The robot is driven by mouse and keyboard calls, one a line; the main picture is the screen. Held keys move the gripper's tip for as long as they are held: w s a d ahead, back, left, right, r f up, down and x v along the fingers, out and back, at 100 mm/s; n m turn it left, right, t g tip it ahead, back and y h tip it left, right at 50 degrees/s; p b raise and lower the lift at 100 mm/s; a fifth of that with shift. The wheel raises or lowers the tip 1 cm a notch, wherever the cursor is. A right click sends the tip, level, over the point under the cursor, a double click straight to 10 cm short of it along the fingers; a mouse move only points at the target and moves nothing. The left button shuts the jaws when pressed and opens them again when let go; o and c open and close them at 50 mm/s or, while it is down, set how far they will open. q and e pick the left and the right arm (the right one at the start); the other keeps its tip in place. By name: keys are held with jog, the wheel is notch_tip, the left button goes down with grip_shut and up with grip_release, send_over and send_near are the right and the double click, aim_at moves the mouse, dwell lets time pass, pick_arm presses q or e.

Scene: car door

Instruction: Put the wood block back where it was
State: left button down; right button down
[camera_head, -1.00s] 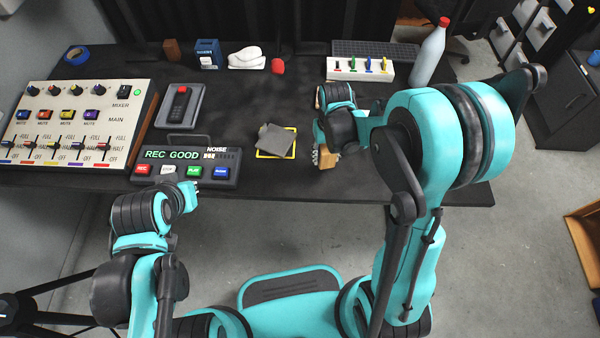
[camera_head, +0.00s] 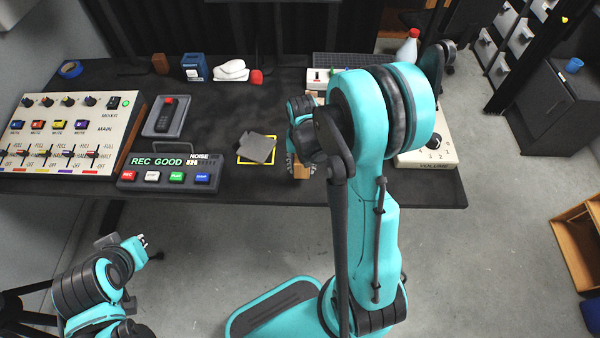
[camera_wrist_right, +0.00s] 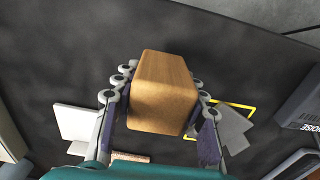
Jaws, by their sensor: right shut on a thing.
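The wood block (camera_head: 301,171) is light brown and held in my right gripper (camera_head: 299,165), to the right of the yellow-outlined square (camera_head: 241,160) on the black table. In the right wrist view the block (camera_wrist_right: 162,92) fills the space between the two fingers of the right gripper (camera_wrist_right: 162,105), one on each side. I cannot tell whether the block touches the table. My left gripper (camera_head: 142,245) is off the table's front edge at lower left, away from the block; its fingers are too small to read.
A grey cloth-like piece (camera_head: 257,148) lies over the yellow square. The REC GOOD panel (camera_head: 168,174) and mixer (camera_head: 75,135) stand at left. A volume box (camera_head: 430,153) is at right, partly behind my arm. Another brown block (camera_head: 160,63) stands at the back.

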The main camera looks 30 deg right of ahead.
aim_at(300, 170)
jog(key=shift+w+d+f, duration=0.2)
jog(key=shift+w+f, duration=0.35)
jog(key=shift+w, duration=0.35)
jog(key=shift+f, duration=0.25)
notch_tip(300, 170, down, 4)
jog(key=shift+r+b, duration=0.15)
jog(key=shift+b, duration=1.05)
jog(key=shift+r, duration=0.1)
jog(key=shift+f, duration=0.25)
jog(key=c, duration=0.9)
grip_release()
jog(key=shift+r, duration=0.1)
jog(key=shift+o, duration=0.2)
jog(key=shift+r, duration=0.1)
